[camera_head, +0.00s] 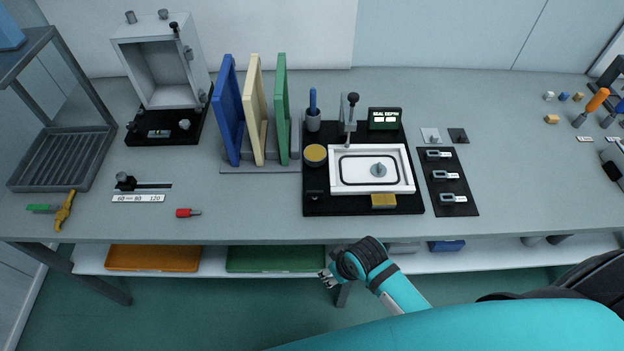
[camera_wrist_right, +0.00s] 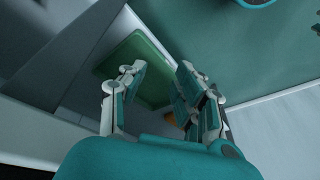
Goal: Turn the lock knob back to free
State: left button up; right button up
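No knob is clearly marked as the lock knob. The white panel (camera_head: 402,186) lies on a black fixture base (camera_head: 414,205). My right gripper (camera_head: 328,277) is below the table's front edge, away from all knobs. In the right wrist view it (camera_wrist_right: 161,72) is open and empty. My left gripper is out of view.
Blue, cream and green boards (camera_head: 228,110) stand in a rack left of the fixture. A black mat (camera_head: 470,207) with several keys lies to its right. A shelf under the table holds an orange tray (camera_head: 150,258) and a green tray (camera_head: 275,259). The right tabletop has free room.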

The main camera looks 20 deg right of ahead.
jog(key=w+a+r+n+y+p, duration=0.1)
jog(key=w+a+r+n, duration=0.15)
jog(key=r, duration=0.45)
jog(key=w+a+r+n+y+p, duration=0.1)
jog(key=w+a+r+n, duration=0.2)
jog(key=r, duration=0.4)
notch_tip(320, 180, up, 16)
jog(key=r+n+g+h+p, duration=0.1)
jog(key=n+g+h+p, duration=0.15)
jog(key=n+h, duration=0.2)
send_over(313, 191)
jog(key=shift+n+y, duration=0.35)
jog(key=shift+n, duration=0.05)
notch_tip(313, 191, down, 18)
jog(key=shift+r+p, duration=0.15)
jog(key=shift+p, duration=0.75)
grip_shut()
